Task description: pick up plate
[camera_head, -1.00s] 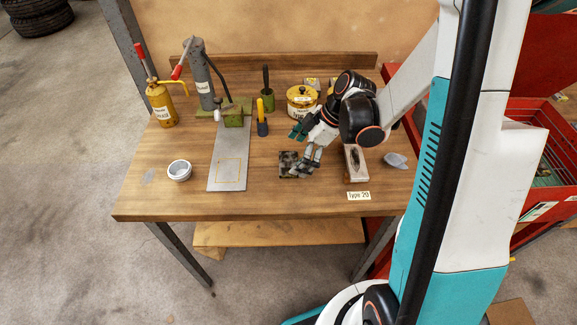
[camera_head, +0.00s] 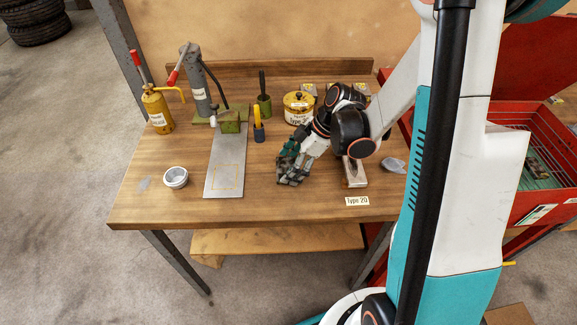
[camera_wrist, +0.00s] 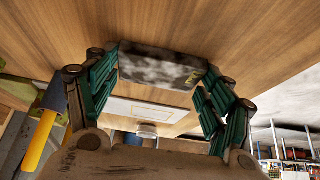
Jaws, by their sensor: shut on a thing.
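The plate (camera_wrist: 160,68) is a small, dark grey, mottled block. In the wrist view it sits between the two green-padded finger sets of my gripper (camera_wrist: 162,80), which is shut on it. In the head view my gripper (camera_head: 289,172) points down over the right-middle of the wooden table and largely hides the plate. I cannot tell how far the plate is from the table top.
The wooden table (camera_head: 130,212) holds a grey sheet (camera_head: 226,160) with a yellow-marked square, a white bowl (camera_head: 176,177), a yellow pot (camera_head: 299,107) and a green press (camera_head: 230,120). A small wooden block (camera_head: 354,176) stands close right of my gripper.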

